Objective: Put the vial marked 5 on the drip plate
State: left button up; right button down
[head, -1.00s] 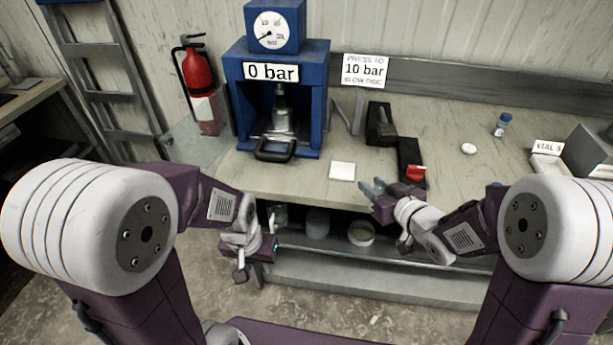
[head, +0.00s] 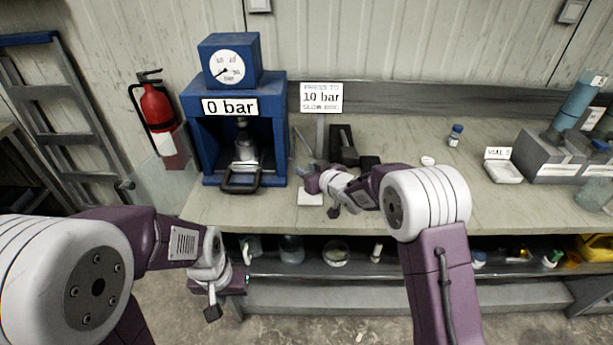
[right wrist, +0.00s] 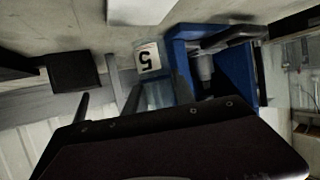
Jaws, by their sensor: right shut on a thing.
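My right gripper (head: 306,172) is just above a white square tile (head: 310,199) in front of the blue press. In the right wrist view it is shut on a clear bluish vial (right wrist: 157,94) with a white label reading 5. In the head view the vial is hard to make out against the fingers.
The blue press (head: 235,130) reads 0 bar. A blue-capped vial (head: 455,135) and a white round thing (head: 428,160) stand on the bench. A grey block (head: 556,158) with blue cylinders is at the far right. Bare bench lies before the tray. Jars sit on the lower shelf.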

jog(key=shift+w+a+f, duration=0.15)
jog(key=shift+w, duration=0.1)
notch_tip(320, 180, down, 3)
jog(key=shift+w+f, duration=0.1)
jog(key=shift+f, duration=0.05)
jog(key=shift+f, duration=0.15)
jog(key=c, duration=1.1)
grip_release()
jog(key=shift+o, duration=0.2)
